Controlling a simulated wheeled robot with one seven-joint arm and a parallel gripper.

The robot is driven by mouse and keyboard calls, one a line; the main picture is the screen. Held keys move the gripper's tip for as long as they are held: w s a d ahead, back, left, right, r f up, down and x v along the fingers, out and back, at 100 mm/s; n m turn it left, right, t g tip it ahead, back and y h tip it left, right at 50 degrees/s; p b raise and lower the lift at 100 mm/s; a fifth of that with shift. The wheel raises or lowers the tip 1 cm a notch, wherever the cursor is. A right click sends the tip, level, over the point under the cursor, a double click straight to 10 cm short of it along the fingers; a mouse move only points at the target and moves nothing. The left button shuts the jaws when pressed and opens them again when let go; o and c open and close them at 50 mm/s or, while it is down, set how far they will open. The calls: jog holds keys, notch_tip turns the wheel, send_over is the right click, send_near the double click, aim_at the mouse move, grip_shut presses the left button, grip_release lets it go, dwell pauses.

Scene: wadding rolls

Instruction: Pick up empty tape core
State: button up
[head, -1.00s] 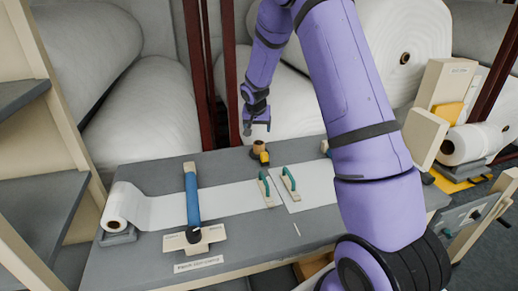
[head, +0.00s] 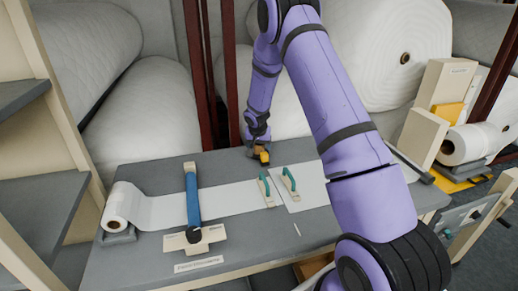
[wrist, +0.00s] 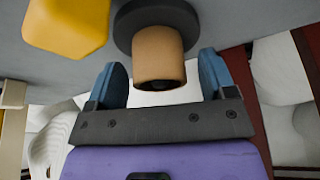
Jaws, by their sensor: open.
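The tape core (wrist: 158,55) is a tan, short cylinder. In the wrist view it stands out from a dark round base (wrist: 140,18). My gripper (wrist: 161,68) is open, with one blue-grey finger on each side of the core. Gaps show between the core and both fingers, and I see no grip on it. In the head view my gripper (head: 256,146) is low at the back edge of the table and hides most of the core.
A yellow object (wrist: 68,25) lies close beside the core; it also shows in the head view (head: 264,157). Green-handled tools (head: 289,182), a white sheet (head: 155,210), a blue bar (head: 193,200) and a white roll (head: 117,208) occupy the grey table (head: 140,255).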

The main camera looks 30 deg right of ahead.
jog(key=shift+c, duration=0.2)
jog(key=c, duration=0.9)
jog(key=shift+c, duration=0.2)
